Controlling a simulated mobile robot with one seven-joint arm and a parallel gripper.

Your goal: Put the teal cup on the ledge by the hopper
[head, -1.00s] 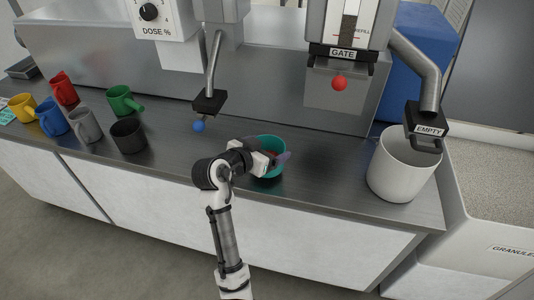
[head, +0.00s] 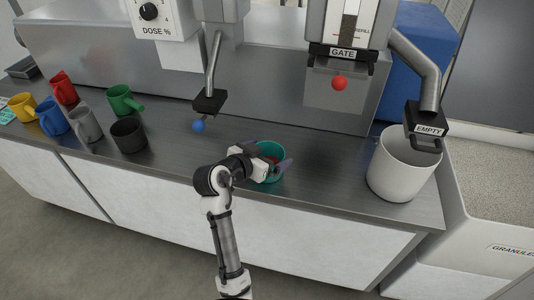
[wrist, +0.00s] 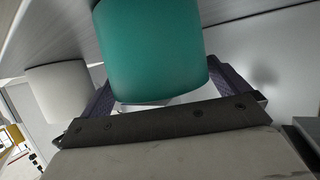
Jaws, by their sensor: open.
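The teal cup (head: 268,178) stands on the steel counter near its front edge, with something reddish showing inside its rim. My gripper (head: 268,155) reaches it from the front left, with one dark finger on either side of the cup. In the wrist view the teal cup (wrist: 150,50) fills the space between the spread fingers of my gripper (wrist: 168,95). I cannot tell whether the fingers touch it. The hopper (head: 343,25) with a GATE label and red knob is behind and to the right. Which surface is the ledge is not clear.
A white bin (head: 402,170) stands right of the cup under the EMPTY handle (head: 430,130). A blue-knobbed lever (head: 208,102) hangs to the left. Several mugs, including a black one (head: 128,135), stand at the far left. Counter between cup and bin is clear.

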